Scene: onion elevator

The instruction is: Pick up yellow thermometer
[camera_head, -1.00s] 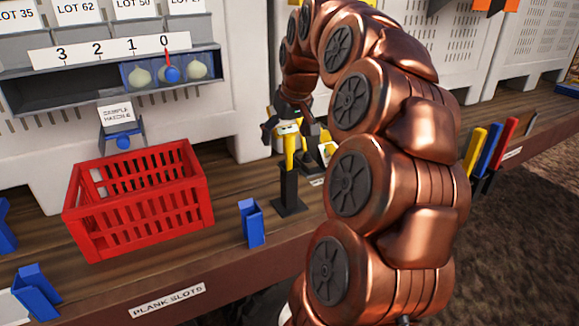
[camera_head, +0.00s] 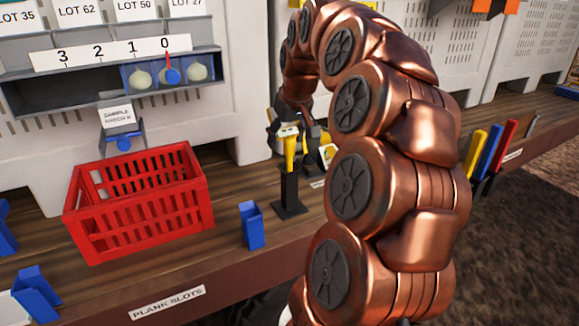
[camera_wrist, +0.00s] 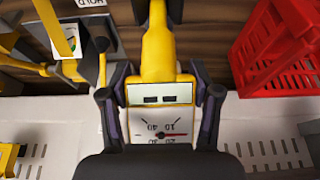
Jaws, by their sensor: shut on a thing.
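The yellow thermometer (camera_head: 290,147) stands upright in a black holder (camera_head: 290,208) on the wooden bench in the head view. In the wrist view the yellow thermometer (camera_wrist: 157,62) shows its yellow body and a white dial face with a red needle. My gripper (camera_head: 290,128) is at the top of the thermometer. In the wrist view my gripper (camera_wrist: 160,105) has one finger on each side of the dial head and is shut on it. The thermometer's lower end is hidden inside the holder.
A red crate (camera_head: 140,205) stands left of the holder, also seen in the wrist view (camera_wrist: 270,60). A blue bracket (camera_head: 251,225) stands in front between them. Another yellow-and-white item (camera_head: 327,153) is just right of the thermometer. Colored handles (camera_head: 488,150) stand farther right.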

